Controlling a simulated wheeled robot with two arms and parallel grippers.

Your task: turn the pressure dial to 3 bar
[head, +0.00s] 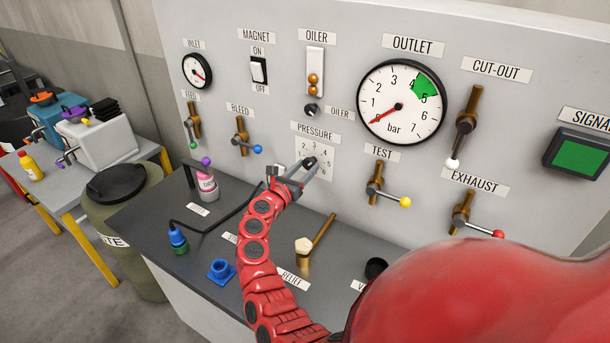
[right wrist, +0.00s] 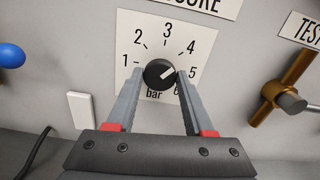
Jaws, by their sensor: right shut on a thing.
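The pressure dial is a small black knob (right wrist: 159,74) on a white scale plate (right wrist: 166,30). In the right wrist view its white mark points up and right, between 4 and 5. My right gripper (right wrist: 159,77) has one finger on each side of the knob and is shut on it. In the head view the right gripper (head: 311,170) is at the pressure plate (head: 325,150), covering part of it. The outlet gauge (head: 402,102) has its red needle near 0, at the lower left. My left gripper is not in view.
The test valve (head: 375,183) with a yellow-tipped lever is right of the dial; the bleed valve (head: 241,136) is left. A dark counter (head: 205,235) below holds a pink-labelled bottle (head: 205,181), a blue fitting (head: 221,270) and a brass valve (head: 304,251).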

